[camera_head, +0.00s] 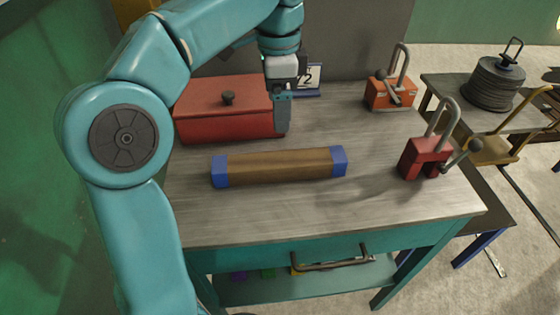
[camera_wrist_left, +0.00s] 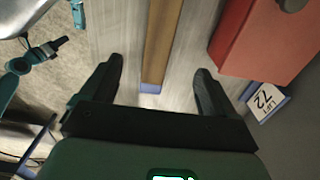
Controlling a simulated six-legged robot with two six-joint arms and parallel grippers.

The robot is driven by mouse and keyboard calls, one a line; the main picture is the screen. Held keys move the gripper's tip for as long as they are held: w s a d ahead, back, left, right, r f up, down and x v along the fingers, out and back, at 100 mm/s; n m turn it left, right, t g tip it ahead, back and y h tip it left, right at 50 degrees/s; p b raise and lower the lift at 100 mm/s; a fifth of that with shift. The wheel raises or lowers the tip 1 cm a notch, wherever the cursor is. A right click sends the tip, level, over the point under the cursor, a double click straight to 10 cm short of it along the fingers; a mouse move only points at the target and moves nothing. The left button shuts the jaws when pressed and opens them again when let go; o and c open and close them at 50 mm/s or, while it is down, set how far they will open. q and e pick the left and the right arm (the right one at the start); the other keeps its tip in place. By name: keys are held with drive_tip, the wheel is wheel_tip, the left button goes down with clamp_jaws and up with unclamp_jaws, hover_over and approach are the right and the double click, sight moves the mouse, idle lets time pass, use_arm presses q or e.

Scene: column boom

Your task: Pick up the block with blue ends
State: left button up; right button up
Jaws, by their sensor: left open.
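The block with blue ends (camera_head: 278,166) is a long brown bar with a blue cap at each end. My left gripper (camera_head: 282,130) points down beyond the block, in front of the red box's right end in the picture. In the left wrist view its two dark fingers (camera_wrist_left: 160,66) are wide apart and empty. The block (camera_wrist_left: 158,45) shows between them, with one blue end (camera_wrist_left: 150,88) near the palm and the far end out of frame. I see no contact. My right gripper is not in view.
A red lidded box (camera_head: 225,110) stands behind the block, with a numbered sign (camera_head: 308,80) near it. An orange handled piece (camera_head: 390,93) and a red one (camera_head: 425,158) stand at the right. The table (camera_head: 330,215) is clear in front of the block.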

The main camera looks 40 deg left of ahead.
use_arm(q)
drive_tip(key=b, duration=0.3)
hover_over(280, 159)
drive_tip(key=f, duration=0.9)
drive_tip(key=shift+s+f, duration=0.2)
drive_tip(key=shift+w+f, duration=0.15)
drive_tip(key=shift+f, duration=0.5)
wheel_tip(280, 159, down, 4)
drive_tip(key=shift+r+b, duration=0.1)
drive_tip(key=shift+b, duration=0.95)
drive_tip(key=shift+w+f, duration=0.1)
drive_tip(key=shift+f, duration=0.45)
drive_tip(key=shift+r, duration=0.1)
drive_tip(key=c, duration=1.4)
